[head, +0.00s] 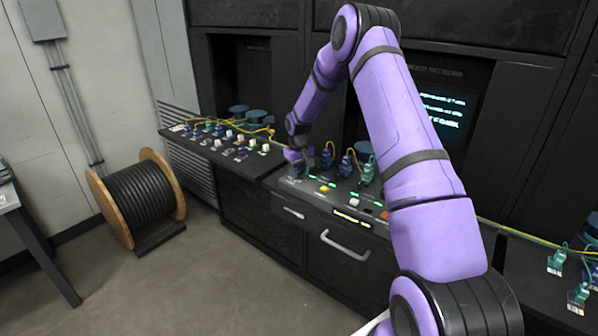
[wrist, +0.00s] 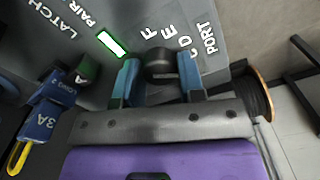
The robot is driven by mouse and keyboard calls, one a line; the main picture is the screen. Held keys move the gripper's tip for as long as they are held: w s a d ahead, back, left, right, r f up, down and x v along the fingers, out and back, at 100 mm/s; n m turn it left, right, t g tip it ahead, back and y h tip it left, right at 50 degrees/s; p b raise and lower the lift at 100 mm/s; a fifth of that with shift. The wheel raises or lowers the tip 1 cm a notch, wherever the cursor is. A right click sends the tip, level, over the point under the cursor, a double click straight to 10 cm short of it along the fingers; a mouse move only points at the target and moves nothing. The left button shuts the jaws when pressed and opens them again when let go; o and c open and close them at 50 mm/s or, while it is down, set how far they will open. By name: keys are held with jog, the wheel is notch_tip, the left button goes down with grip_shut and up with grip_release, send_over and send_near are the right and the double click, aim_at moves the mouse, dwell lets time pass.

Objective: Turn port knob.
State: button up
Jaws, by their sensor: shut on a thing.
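The port knob (wrist: 160,64) is a round dark knob in the wrist view, on a grey panel with the letters F, E, D, C and the word PORT beside it. My gripper (wrist: 160,80) has its two blue-tipped fingers on either side of the knob, shut on it. In the head view my gripper (head: 298,168) is at the left end of the console (head: 290,187), and the knob is hidden there behind it. The knob's pointer direction cannot be made out.
Blue connectors (wrist: 42,120) stand close by, one marked 3A. A cable reel (head: 140,200) stands on the floor at left.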

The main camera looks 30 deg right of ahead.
aim_at(299, 172)
jog(key=shift+n, duration=1.2)
jog(key=o, duration=0.9)
jog(key=shift+r, duration=0.1)
notch_tip(299, 172, up, 11)
jog(key=shift+f, duration=0.15)
